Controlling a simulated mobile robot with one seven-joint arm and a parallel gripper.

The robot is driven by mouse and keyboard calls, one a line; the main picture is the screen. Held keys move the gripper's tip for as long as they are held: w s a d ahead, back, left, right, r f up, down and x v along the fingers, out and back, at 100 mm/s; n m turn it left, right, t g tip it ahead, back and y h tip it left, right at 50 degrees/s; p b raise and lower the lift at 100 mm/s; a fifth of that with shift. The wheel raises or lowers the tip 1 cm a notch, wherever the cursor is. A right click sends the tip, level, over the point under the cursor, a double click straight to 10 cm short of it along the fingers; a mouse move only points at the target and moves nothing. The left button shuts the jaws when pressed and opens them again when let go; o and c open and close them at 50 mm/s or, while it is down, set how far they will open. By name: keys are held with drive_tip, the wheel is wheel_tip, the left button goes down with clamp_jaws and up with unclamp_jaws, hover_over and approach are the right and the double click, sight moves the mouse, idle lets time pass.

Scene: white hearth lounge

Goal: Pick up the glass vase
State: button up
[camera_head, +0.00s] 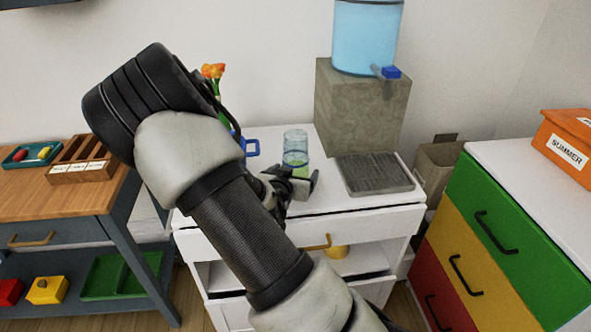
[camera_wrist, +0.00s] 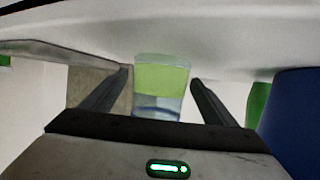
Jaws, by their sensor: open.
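The glass vase (camera_head: 295,147) is a clear, upright tumbler shape on the white cabinet top, with bluish and green tints showing in it. My gripper (camera_head: 298,178) is open at the near side of the vase, low by its base, and hides part of its lower end. In the wrist view the vase (camera_wrist: 160,78) shows between the two spread fingers, roughly centred. A narrow gap shows at each side, and the vase is not gripped.
A blue water dispenser (camera_head: 367,35) stands on a stone block (camera_head: 357,108) behind right, with a drip tray (camera_head: 374,174) before it. Orange flowers (camera_head: 213,71) and a blue handled object (camera_head: 251,147) are left of the vase, partly behind my arm. A coloured drawer unit (camera_head: 500,235) stands right.

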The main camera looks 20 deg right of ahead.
drive_tip(key=b+x, duration=0.1)
drive_tip(key=x, duration=0.3)
drive_tip(key=shift+w+d, duration=0.25)
drive_tip(key=shift+w, duration=0.05)
drive_tip(key=shift+r, duration=0.15)
drive_tip(key=c, duration=1.6)
drive_tip(key=shift+r, duration=0.1)
